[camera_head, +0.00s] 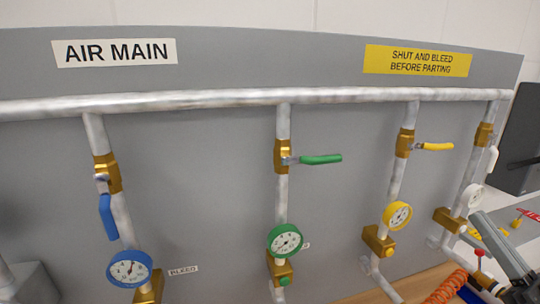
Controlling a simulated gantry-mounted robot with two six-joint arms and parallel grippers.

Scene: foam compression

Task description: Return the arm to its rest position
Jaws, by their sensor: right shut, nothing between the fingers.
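My right gripper (492,235) shows at the lower right as a grey bar reaching up and left from the frame edge. Its fingers are together with nothing seen between them. It appears in front of the panel's right end, below the white gauge (474,196); I cannot tell whether it touches anything. My left gripper is not seen.
A grey panel carries a horizontal pipe (240,98) with several drops. Blue (108,217) and white (491,160) handles point down; green (321,159) and yellow (437,147) handles point right. An orange coiled hose (447,288) lies at the lower right.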

